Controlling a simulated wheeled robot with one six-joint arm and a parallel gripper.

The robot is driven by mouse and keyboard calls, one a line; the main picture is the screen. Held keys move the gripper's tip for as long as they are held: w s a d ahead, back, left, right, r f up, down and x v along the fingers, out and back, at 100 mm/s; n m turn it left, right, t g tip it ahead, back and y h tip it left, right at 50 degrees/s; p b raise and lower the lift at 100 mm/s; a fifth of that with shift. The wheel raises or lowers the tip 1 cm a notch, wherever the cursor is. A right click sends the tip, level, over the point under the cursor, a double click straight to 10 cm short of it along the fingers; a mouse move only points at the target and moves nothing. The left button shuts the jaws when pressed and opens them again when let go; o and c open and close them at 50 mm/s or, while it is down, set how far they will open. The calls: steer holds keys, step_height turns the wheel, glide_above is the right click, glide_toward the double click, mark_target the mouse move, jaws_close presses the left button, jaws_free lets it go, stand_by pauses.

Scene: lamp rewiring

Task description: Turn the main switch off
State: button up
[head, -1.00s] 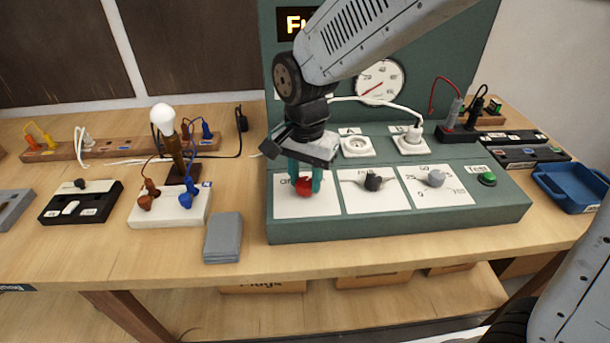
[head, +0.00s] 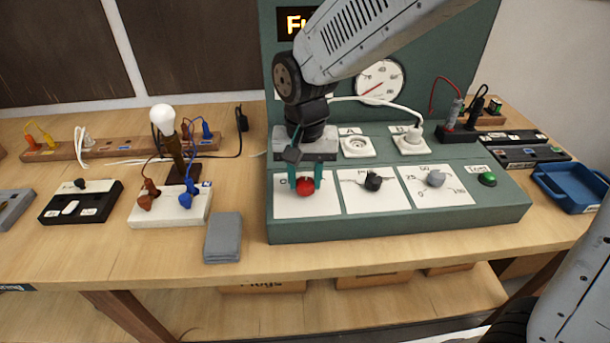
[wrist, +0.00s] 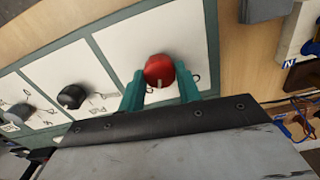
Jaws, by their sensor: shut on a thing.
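The main switch is a red round knob (head: 304,186) on the leftmost white panel of the green console (head: 400,229). My gripper (head: 305,180) comes down on it from above, with one teal finger on each side. In the wrist view the red knob (wrist: 159,71) sits between the fingertips of my gripper (wrist: 160,88), which are shut on it. A pale pointer mark shows on the knob, toward the gripper side in the wrist view. The label lettering on the panel is partly hidden by the fingers.
A black knob (head: 373,182) and a grey knob (head: 435,178) sit to the right, then a green button (head: 487,179).

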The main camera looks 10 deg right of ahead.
mark_target(305, 181)
steer(key=n, duration=1.2)
steer(key=shift+a+r+n, duration=0.1)
steer(key=shift+n, duration=0.2)
stand_by(0.4)
steer(key=o, duration=1)
steer(key=shift+c, duration=0.2)
step_height(305, 181, up, 8)
steer(key=shift+f, duration=0.1)
